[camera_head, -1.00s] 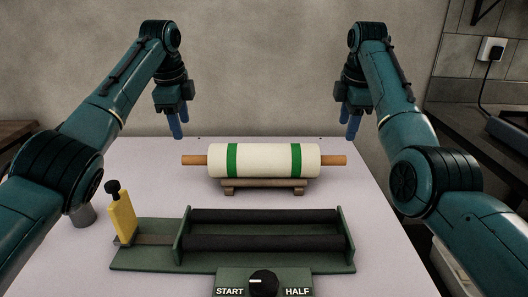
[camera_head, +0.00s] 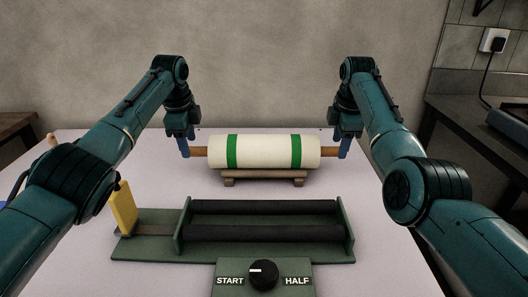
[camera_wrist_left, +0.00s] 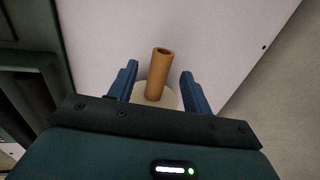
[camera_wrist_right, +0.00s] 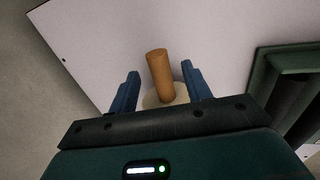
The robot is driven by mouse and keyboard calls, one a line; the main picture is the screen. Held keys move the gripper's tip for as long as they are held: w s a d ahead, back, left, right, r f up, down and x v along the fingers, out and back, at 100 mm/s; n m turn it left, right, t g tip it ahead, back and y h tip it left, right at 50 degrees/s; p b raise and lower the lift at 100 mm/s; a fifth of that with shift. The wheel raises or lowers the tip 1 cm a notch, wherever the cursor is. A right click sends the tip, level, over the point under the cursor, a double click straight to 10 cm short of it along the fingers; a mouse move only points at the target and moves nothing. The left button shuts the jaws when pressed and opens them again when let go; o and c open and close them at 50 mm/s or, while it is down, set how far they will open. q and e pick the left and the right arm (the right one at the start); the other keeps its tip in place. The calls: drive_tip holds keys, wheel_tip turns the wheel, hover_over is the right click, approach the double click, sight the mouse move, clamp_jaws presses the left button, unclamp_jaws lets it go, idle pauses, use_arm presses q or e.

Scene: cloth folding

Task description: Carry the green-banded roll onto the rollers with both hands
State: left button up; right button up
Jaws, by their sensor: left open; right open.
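The green-banded roll (camera_head: 265,152) is cream with two green bands and an orange-brown handle at each end. It lies level on a low wooden stand (camera_head: 264,177). The two dark rollers (camera_head: 265,232) sit in a green frame nearer to me. My left gripper (camera_head: 185,148) is open at the left handle, which shows between its blue fingers in the left wrist view (camera_wrist_left: 157,75). My right gripper (camera_head: 345,149) is open at the right handle, which shows between its fingers in the right wrist view (camera_wrist_right: 160,75). Neither gripper is closed on a handle.
A yellow upright piece (camera_head: 123,209) stands at the left of the roller frame. A dial (camera_head: 263,274) marked START and HALF is at the front. A dark counter (camera_head: 490,150) is at the right. The table between stand and frame is clear.

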use_arm(q)
drive_tip(key=shift+x, duration=2)
use_arm(e)
drive_tip(key=shift+x, duration=2)
use_arm(q)
drive_tip(key=shift+c, duration=0.4)
use_arm(e)
drive_tip(key=shift+c, duration=0.6)
use_arm(q)
clamp_jaws()
use_arm(e)
clamp_jaws()
drive_tip(key=shift+r, duration=0.1)
